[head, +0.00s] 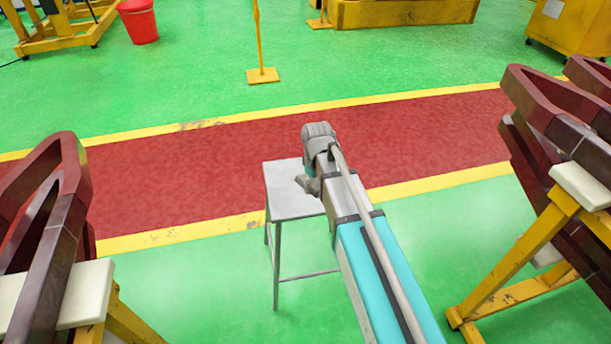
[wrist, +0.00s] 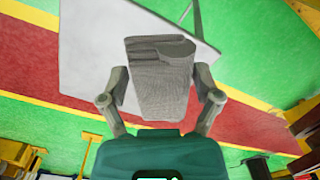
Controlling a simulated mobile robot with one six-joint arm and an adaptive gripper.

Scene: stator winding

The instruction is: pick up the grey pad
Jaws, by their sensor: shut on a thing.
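The grey pad (wrist: 160,80) is in the wrist view, a ribbed grey block between the two fingers of my gripper (wrist: 160,95). My gripper is shut on it, one finger on each side. Behind the pad in the wrist view is the pale grey top of a small table (wrist: 85,50). In the head view the same small table (head: 285,195) stands at the middle, and the end of my arm is over its right side. The pad cannot be made out in the head view. I cannot tell whether the pad touches the tabletop.
Dark red coils on yellow stands flank the arm: one coil (head: 45,215) at left, others (head: 560,120) at right. A yellow post (head: 262,75) stands beyond the red walkway (head: 190,175). A red bucket (head: 139,22) is far left. The floor around the table is clear.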

